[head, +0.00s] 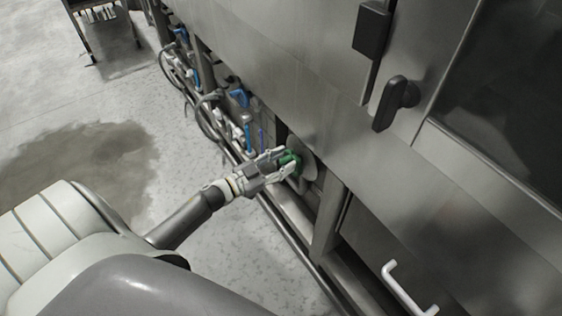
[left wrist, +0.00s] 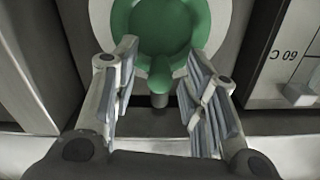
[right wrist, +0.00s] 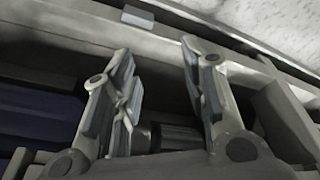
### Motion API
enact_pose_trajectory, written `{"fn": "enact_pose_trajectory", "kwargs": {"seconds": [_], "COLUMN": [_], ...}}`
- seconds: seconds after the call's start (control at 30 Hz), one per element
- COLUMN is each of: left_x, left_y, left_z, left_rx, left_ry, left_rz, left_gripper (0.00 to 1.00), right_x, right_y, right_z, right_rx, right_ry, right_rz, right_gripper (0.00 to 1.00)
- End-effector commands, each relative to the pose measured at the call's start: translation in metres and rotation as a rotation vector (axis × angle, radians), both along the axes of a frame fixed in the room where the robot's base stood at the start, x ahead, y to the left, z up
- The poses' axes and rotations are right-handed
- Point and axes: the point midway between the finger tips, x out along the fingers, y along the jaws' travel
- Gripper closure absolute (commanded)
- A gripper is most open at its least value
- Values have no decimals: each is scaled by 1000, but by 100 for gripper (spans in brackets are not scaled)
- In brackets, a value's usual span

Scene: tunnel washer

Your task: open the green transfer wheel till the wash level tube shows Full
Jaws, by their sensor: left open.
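The green transfer wheel (head: 289,161) is mounted low on the machine's side, in front of a pale round plate (head: 305,160). My left gripper (head: 276,160) is at the wheel, its fingers reaching to the wheel's near side. In the left wrist view the wheel (left wrist: 158,62) fills the top middle, and a green knob (left wrist: 159,76) on its lower rim lies between the open fingers (left wrist: 158,88), with gaps on both sides. My right gripper (right wrist: 160,85) is open and shows only in the right wrist view, with no wheel in sight. I cannot make out a level tube reading.
Blue-handled valves (head: 239,96) and looped hoses (head: 207,118) line the machine's lower side farther back. A black door handle (head: 397,101) and a white handle (head: 408,289) stick out from the panels. A damp patch (head: 85,165) darkens the open floor at left.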

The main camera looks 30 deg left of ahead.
Motion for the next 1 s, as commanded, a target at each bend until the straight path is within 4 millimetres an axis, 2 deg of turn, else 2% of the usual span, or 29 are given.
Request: {"fn": "enact_pose_trajectory", "kwargs": {"seconds": [0.07, 0.37, 0.73, 1.0], "left_x": [0, 0, -1, -4], "left_y": [0, 0, -1, -7], "left_z": [0, 0, 0, -2], "left_rx": [0, 0, 43, 201], "left_ry": [0, 0, -18, -82], "left_rz": [0, 0, 0, 0], "left_gripper": [62, 100, 100, 100], "right_x": [0, 0, 0, -2], "right_y": [0, 0, 0, 0], "right_z": [0, 0, -1, -5], "right_rx": [0, 0, 1, 0], "right_ry": [0, 0, 1, 5], "right_rz": [0, 0, 0, 0], "right_gripper": [60, 60, 60, 60]}}
